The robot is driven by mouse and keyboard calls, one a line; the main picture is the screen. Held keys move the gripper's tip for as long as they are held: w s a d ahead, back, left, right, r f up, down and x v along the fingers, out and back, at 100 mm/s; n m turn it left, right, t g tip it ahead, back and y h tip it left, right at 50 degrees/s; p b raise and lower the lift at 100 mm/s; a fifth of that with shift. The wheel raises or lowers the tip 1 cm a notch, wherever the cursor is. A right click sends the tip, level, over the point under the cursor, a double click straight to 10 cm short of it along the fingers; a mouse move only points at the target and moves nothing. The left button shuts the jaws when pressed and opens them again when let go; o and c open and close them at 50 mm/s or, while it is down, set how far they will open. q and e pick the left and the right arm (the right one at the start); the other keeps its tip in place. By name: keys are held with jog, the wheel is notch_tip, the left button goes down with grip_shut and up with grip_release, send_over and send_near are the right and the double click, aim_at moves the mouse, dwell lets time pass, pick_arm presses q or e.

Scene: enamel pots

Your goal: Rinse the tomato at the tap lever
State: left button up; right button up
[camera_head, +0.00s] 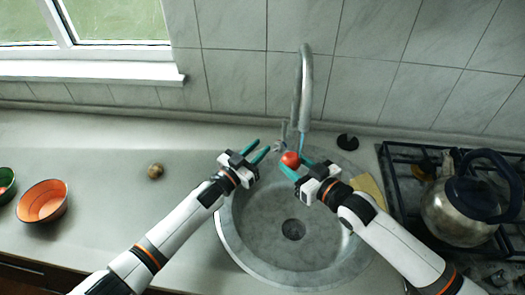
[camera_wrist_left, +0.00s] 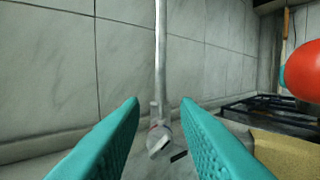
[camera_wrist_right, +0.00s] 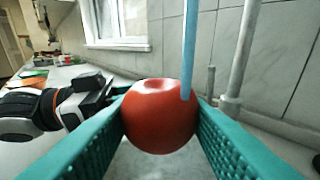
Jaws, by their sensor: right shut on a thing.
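The red tomato (camera_head: 290,159) is held between the teal fingers of my right gripper (camera_head: 297,165), above the sink. It also shows in the right wrist view (camera_wrist_right: 160,115), pinched on both sides. A light blue stream (camera_wrist_right: 189,50) comes down from the tap and meets the tomato's top. The grey tap (camera_head: 306,80) stands behind the sink, with its lever (camera_head: 280,146) low on the left side. My left gripper (camera_head: 262,150) is open and empty just left of the lever. In the left wrist view the lever (camera_wrist_left: 160,142) appears beyond and between the open fingertips.
The round grey sink (camera_head: 232,240) lies below both grippers. A kettle (camera_head: 455,210) stands on the stove at right. A yellow cloth (camera_head: 370,188) lies on the sink's right edge. An orange bowl (camera_head: 42,203) and small brown item (camera_head: 155,171) sit on the left counter.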

pick_arm(q)
jog(key=shift+r, duration=0.1)
jog(key=c, duration=0.5)
jog(key=shift+w+a+r+m, duration=0.2)
jog(key=shift+w+m, duration=0.05)
jog(key=shift+m, duration=0.05)
grip_shut()
jog(key=w+a+r+m+y, duration=0.1)
jog(key=a+r+m+y, duration=0.1)
jog(key=m, duration=0.1)
jog(key=m+g+y, duration=0.2)
jog(key=m+g, duration=0.2)
jog(key=m, duration=1)
send_near(283, 130)
jog(key=x, duration=0.4)
jog(key=shift+w+d+f, duration=0.15)
jog(key=shift+w+d, duration=0.05)
jog(key=shift+w, duration=0.1)
jog(key=shift+w+d, duration=0.45)
jog(key=shift+w, duration=0.05)
